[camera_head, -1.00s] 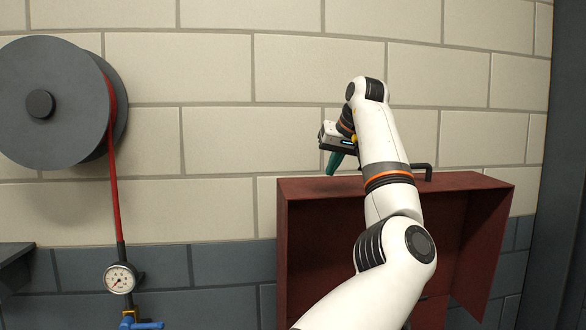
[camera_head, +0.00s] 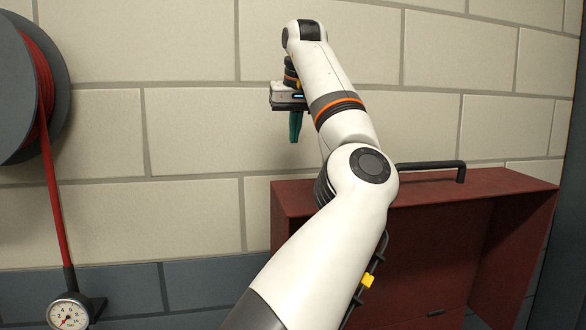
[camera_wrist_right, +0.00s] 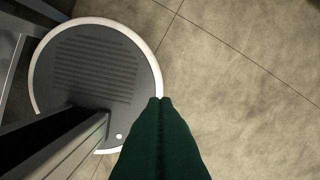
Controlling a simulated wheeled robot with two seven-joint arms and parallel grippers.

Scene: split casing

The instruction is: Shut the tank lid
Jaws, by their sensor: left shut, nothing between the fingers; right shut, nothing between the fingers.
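A dark red, box-like casing (camera_head: 430,200) stands against the wall at the lower right of the head view. Its front is open towards me, and a black bar handle (camera_head: 461,172) sits on its top. I cannot tell which part is the tank lid. My left gripper (camera_head: 295,141) has its green fingers together and empty. My left arm hides part of the casing's left side. My right gripper (camera_wrist_right: 158,101) shows only in the right wrist view, its green fingers shut and empty above the floor.
A dark hose reel (camera_head: 30,90) with red hose is on the wall at the far left, with a pressure gauge (camera_head: 70,313) below it. In the right wrist view, my round base is below the fingers, with bare tiled floor (camera_wrist_right: 250,70) to the right.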

